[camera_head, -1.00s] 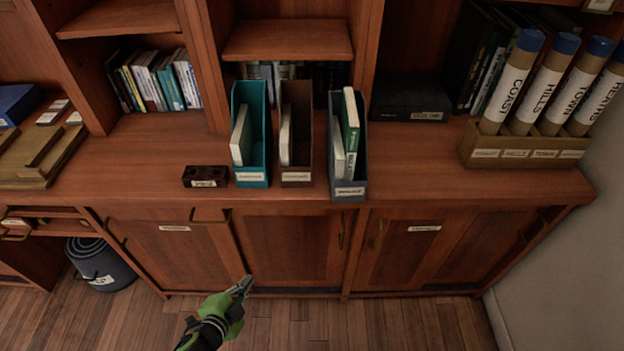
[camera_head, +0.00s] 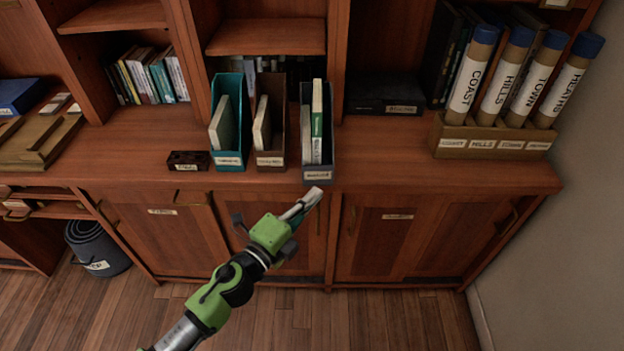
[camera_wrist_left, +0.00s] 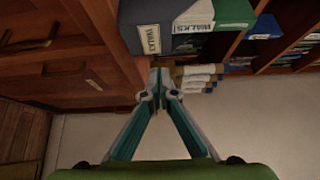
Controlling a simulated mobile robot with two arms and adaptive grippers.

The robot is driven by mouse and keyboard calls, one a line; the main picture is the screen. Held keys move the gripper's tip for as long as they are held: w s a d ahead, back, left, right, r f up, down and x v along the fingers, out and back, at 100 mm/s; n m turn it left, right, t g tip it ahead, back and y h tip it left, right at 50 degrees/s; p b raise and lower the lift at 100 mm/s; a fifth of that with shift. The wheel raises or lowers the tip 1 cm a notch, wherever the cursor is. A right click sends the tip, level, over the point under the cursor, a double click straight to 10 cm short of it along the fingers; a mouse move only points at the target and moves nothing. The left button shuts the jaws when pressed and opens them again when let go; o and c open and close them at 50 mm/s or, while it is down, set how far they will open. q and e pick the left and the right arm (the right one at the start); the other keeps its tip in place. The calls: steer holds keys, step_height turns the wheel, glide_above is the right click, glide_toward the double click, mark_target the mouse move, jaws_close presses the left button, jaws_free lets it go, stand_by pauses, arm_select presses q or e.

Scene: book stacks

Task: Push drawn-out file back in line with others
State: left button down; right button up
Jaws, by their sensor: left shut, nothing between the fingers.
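Three upright magazine files stand on the counter: a teal one (camera_head: 229,160), a brown one (camera_head: 270,158) and a grey-blue one (camera_head: 317,174). The grey-blue file stands further forward than the other two, at the counter's front edge. It holds white and green books. In the left wrist view the grey-blue file (camera_wrist_left: 132,38) shows close up, turned sideways, with a label on its front. My left gripper (camera_head: 314,196) is shut and empty, just in front of and below that file's front. Its fingertips (camera_wrist_left: 160,73) meet near the file in the wrist view; I cannot tell whether they touch it.
A small dark labelled box (camera_head: 188,161) stands left of the teal file. A black box (camera_head: 385,98) lies behind to the right. A wooden rack (camera_head: 493,142) of labelled tubes stands at the right end. Counter space right of the grey-blue file is clear. Cupboard doors are below.

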mark_target(308, 167)
arm_select(q)
steer(key=w, duration=0.4)
steer(key=shift+f, duration=0.1)
steer(key=shift+w+b, duration=0.3)
steer(key=shift+w, duration=0.2)
steer(key=w, duration=0.2)
steer(key=w+a, duration=0.1)
steer(key=w, duration=0.2)
steer(key=shift+a+b, duration=0.1)
steer(key=shift+b, duration=0.3)
